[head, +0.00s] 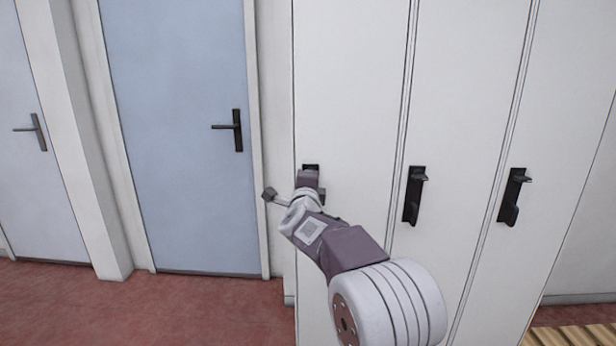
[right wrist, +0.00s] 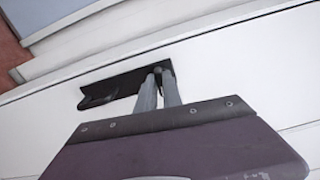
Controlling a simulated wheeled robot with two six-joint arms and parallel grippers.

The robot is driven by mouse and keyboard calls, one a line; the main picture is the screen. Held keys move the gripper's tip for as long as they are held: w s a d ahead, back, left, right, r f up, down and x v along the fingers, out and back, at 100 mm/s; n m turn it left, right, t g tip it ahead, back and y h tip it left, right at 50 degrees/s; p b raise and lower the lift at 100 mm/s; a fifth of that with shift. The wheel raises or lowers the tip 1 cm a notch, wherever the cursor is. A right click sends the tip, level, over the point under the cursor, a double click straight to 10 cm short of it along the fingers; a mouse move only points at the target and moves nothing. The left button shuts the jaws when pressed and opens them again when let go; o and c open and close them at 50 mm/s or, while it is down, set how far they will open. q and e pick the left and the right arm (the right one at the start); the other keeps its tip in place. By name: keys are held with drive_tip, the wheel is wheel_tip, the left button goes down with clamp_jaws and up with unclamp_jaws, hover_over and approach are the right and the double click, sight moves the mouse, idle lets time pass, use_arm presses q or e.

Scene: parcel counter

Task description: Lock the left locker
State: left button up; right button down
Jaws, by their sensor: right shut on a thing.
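The left locker (head: 350,70) is a tall pale door, shut as far as I can see. Its black lock plate (head: 311,167) is mostly hidden behind my right gripper (head: 308,178) in the head view. In the right wrist view the black plate (right wrist: 112,88) runs sideways, with a handle (right wrist: 98,98) at its left end. There, my right gripper (right wrist: 160,78) has its two grey fingers close together at the plate's other end, shut on the small dark lock knob (right wrist: 158,70). The knob's turn is hidden by the fingers. My left gripper is in neither view.
Two more lockers stand to the right, each with a black plate (head: 413,195) (head: 513,196), a knob on top and a handle below. A blue door (head: 180,80) with a dark lever is to the left. Red floor (head: 190,305) lies clear in front.

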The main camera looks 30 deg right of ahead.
drive_tip(key=shift+n, duration=0.5)
drive_tip(key=c, duration=1.5)
unclamp_jaws()
drive_tip(key=v, duration=0.9)
drive_tip(key=shift+p, duration=0.4)
